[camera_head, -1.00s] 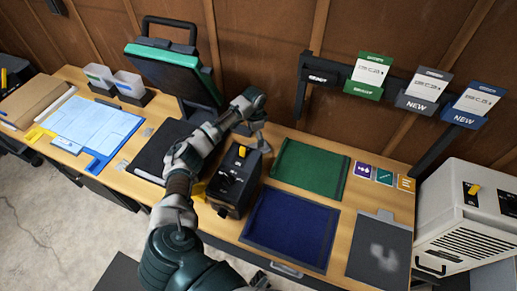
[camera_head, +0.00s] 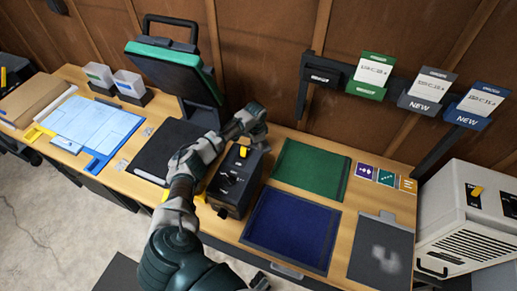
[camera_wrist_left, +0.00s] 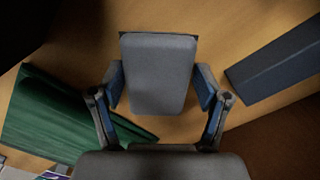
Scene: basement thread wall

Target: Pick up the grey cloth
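In the left wrist view a flat grey piece with rounded corners (camera_wrist_left: 158,55) lies on the wooden bench top between my fingers. It looks like the grey cloth, but I cannot be sure. My left gripper (camera_wrist_left: 160,88) is open, with one finger on each side of the piece; I cannot tell whether they touch it. In the head view my left gripper (camera_head: 256,134) is low over the bench, behind the black box with a yellow switch (camera_head: 236,180). The grey piece is hidden there by my gripper and the box. My right gripper is not in view.
A green mat (camera_head: 308,170) and a blue mat (camera_head: 290,230) lie right of the black box. A dark grey panel (camera_head: 372,262) lies at front right. Card holders hang on the wall (camera_head: 365,90).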

